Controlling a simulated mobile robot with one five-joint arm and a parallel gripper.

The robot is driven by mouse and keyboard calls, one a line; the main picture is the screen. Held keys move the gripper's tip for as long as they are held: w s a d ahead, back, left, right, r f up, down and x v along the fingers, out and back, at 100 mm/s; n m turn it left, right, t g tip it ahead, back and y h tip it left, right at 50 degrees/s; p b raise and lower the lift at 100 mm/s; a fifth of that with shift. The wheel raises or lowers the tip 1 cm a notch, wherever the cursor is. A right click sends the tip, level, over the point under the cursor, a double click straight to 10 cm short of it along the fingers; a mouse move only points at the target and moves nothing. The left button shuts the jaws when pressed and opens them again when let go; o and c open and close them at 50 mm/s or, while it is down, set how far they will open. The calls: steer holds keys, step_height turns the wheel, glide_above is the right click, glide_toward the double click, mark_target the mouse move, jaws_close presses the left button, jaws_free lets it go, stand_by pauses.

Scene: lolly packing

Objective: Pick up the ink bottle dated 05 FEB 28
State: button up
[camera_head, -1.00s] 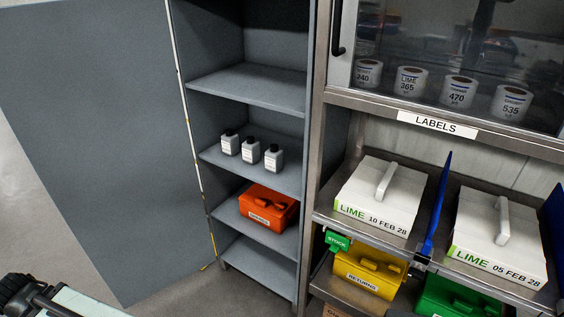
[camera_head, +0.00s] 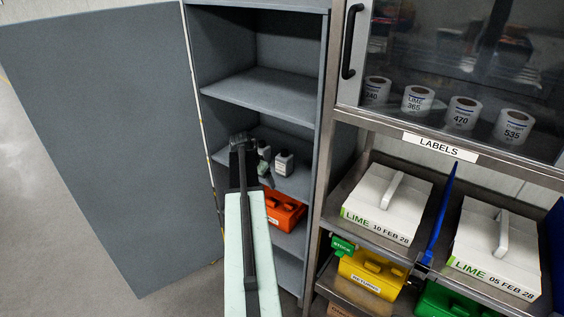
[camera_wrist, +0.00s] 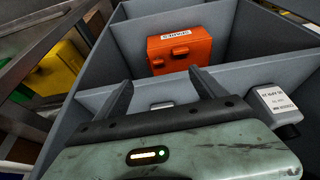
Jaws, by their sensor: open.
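Small ink bottles with pale bodies and black caps stand on the middle shelf of the grey cabinet. In the head view two show, a middle bottle (camera_head: 264,151) and a right bottle (camera_head: 284,163); my arm covers the spot left of them. My gripper (camera_head: 243,147) reaches into the cabinet at this shelf. In the wrist view, which looks upside down, my gripper (camera_wrist: 160,80) is open. A pale bottle top or edge (camera_wrist: 162,105) shows between the fingers, mostly hidden by the gripper body. Another labelled bottle (camera_wrist: 278,103) stands right of the right finger. I cannot read the bottle dates.
An orange box (camera_head: 285,212) sits on the shelf below; it also shows in the wrist view (camera_wrist: 185,50). Cabinet side walls and the shelf above (camera_head: 262,96) bound the space. Right stand LIME boxes dated 10 FEB 28 (camera_head: 387,199) and 05 FEB 28 (camera_head: 497,246).

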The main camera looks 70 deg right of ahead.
mark_target(283, 165)
steer(key=s+d, duration=0.1)
steer(key=d, duration=0.2)
steer(key=s+d, duration=0.1)
steer(key=d, duration=0.1)
steer(key=s+d, duration=0.1)
steer(key=d, duration=0.2)
steer(key=shift+s+d+r, duration=0.1)
steer(key=shift+s+d, duration=0.05)
steer(key=shift+d, duration=0.15)
steer(key=d, duration=0.2)
steer(key=s+d, duration=0.1)
steer(key=d, duration=0.1)
steer(key=shift+d, duration=0.15)
steer(key=shift+s+d+f+b, duration=0.1)
steer(key=shift+f+b, duration=0.6)
steer(key=shift+b, duration=0.05)
steer(key=shift+r, duration=0.15)
jaws_close()
